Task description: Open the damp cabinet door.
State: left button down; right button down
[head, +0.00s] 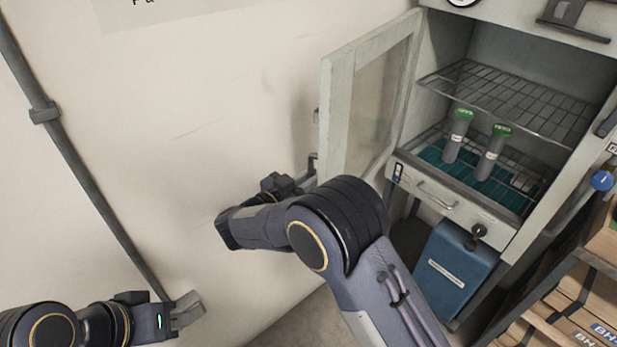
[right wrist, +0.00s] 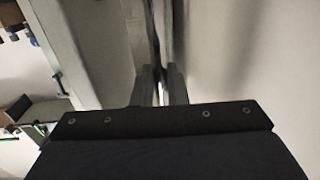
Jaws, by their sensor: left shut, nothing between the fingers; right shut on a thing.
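The damp cabinet's pale door (head: 338,118), with a glass pane, stands swung wide open to the left, near the wall. Its handle (head: 314,160) is on the door's outer side, facing the wall. My right gripper (head: 305,183) is at the handle's lower part, shut on it; my forearm partly hides this. In the right wrist view the right gripper's fingers (right wrist: 160,88) close on a dark upright bar beside the pale door (right wrist: 85,50). My left gripper (head: 188,308) is shut and empty at the lower left, well away from the door.
The open cabinet holds wire shelves (head: 520,95) and two green-capped tubes (head: 458,135). The wall (head: 200,120) is close behind the door. A shelf with cardboard boxes (head: 565,310) stands at the lower right.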

jog(key=shift+d, duration=0.15)
jog(key=c, duration=1.9)
grip_release()
jog(key=shift+o, duration=0.4)
jog(key=shift+w+d, duration=0.1)
jog(key=v, duration=0.7)
jog(key=shift+s+a+b, duration=0.3)
jog(key=shift+a, duration=0.05)
jog(key=shift+s, duration=0.1)
